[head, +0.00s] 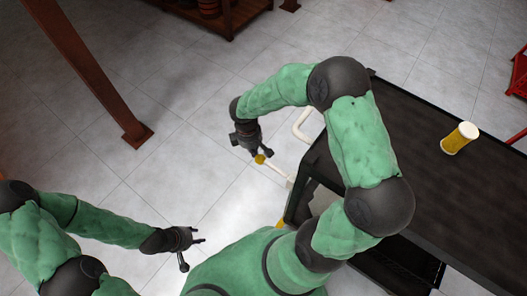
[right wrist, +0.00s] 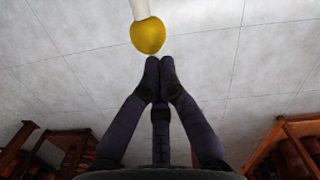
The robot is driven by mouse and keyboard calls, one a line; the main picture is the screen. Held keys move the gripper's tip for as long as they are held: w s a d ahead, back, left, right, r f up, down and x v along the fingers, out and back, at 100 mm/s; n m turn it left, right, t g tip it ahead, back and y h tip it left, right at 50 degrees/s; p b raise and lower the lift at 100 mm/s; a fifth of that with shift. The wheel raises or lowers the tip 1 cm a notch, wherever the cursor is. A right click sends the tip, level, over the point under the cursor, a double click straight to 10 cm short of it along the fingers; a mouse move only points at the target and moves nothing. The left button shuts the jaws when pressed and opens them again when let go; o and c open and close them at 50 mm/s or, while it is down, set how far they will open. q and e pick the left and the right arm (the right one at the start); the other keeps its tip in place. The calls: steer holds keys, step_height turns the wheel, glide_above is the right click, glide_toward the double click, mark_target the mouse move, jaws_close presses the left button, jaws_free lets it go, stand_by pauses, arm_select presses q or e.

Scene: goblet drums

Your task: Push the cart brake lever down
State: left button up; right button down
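The cart brake lever (head: 277,170) is a pale rod with a round yellow knob (head: 259,159) at its free end. It sticks out from the near left side of the dark cart (head: 440,125). My right gripper (head: 257,152) is at the knob, fingers pointing toward it. In the right wrist view the yellow knob (right wrist: 148,36) lies just beyond my fingertips (right wrist: 160,66), which are drawn together with nothing between them. Whether they touch the knob I cannot tell. My left gripper (head: 192,250) is open and empty, low over the floor at the left.
A pale cart handle (head: 303,124) juts out beside my right arm. A brown post (head: 95,75) and a wooden shelf (head: 232,18) stand farther back. The floor between is clear.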

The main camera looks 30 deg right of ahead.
step_height(320, 180, up, 12)
steer(key=shift+w+a, duration=0.35)
steer(key=shift+w, duration=0.05)
stand_by(0.4)
steer(key=shift+f, duration=0.1)
stand_by(0.3)
